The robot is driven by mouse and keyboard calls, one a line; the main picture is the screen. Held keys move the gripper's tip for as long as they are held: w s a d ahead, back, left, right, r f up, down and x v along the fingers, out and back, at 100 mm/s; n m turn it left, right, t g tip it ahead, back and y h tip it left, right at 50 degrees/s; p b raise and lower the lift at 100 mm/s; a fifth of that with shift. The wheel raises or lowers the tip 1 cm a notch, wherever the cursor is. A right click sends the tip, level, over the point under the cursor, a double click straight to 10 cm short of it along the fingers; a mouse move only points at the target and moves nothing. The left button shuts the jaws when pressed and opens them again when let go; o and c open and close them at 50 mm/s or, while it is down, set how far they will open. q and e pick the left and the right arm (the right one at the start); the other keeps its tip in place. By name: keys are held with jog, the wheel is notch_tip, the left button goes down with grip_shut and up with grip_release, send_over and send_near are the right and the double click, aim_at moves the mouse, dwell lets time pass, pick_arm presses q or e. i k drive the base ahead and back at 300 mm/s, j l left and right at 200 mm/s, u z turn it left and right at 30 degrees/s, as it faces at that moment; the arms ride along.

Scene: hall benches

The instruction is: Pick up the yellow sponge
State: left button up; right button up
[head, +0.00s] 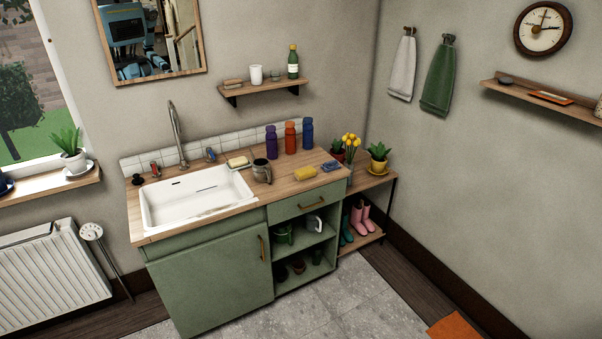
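The yellow sponge (305,173) lies on the wooden countertop (283,190), right of the sink and near the counter's front edge. A blue item (331,166), perhaps another sponge or a cloth, lies just to its right. A grey-brown mug (262,171) stands to its left, apart from it. Neither of my grippers shows in the head view.
A white sink (195,196) with a tall faucet (177,130) fills the counter's left part. Purple (271,142), orange (290,138) and blue (307,134) bottles stand behind the sponge. A pale bar on a dish (238,162) lies by the sink. The floor in front (335,298) is clear.

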aim_at(307, 172)
jog(key=i+j+u, duration=0.1)
jog(key=i, duration=0.5)
jog(key=i+j+u, duration=0.1)
jog(key=i, duration=0.55)
